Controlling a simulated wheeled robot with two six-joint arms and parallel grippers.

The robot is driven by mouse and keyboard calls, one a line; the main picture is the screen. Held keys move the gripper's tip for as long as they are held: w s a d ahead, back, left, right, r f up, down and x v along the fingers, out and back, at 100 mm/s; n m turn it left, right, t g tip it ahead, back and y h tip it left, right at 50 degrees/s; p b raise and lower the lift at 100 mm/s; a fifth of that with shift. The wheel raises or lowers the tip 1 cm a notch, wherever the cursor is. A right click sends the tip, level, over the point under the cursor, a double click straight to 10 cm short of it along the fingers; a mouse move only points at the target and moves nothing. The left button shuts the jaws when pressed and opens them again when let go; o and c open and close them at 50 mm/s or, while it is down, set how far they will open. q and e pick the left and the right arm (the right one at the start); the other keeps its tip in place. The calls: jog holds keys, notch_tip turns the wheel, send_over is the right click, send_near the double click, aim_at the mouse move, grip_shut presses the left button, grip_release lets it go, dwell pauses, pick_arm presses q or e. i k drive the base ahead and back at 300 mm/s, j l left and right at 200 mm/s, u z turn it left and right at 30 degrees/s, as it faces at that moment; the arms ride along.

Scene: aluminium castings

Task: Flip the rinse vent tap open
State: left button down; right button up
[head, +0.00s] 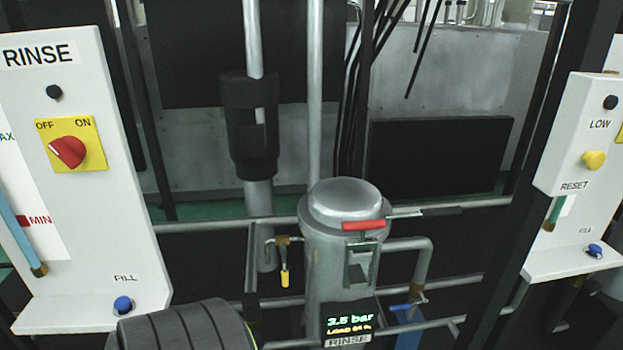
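A grey metal vessel (325,265) stands in the middle of the head view, with a display and a RINSE label (348,341) at its foot. A small tap with a yellow lever (285,278) hangs on a pipe at its left; the lever points down. A tap with a blue lever (400,307) sits at the lower right, its lever about level. A red handle (363,225) lies across the vessel's front below the lid. No tap carries a readable vent label, so I cannot tell which is the vent tap. Neither gripper shows.
A white RINSE panel (95,215) with a red OFF/ON knob (67,152) stands at the left. Another white panel (565,165) with a yellow button (594,160) stands at the right. Pipes and dark posts surround the vessel. A dark ribbed part covers the bottom left.

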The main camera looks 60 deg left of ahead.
aim_at(284, 273)
jog(key=u, duration=2)
jog(key=l+z, duration=0.35)
jog(key=l, duration=0.05)
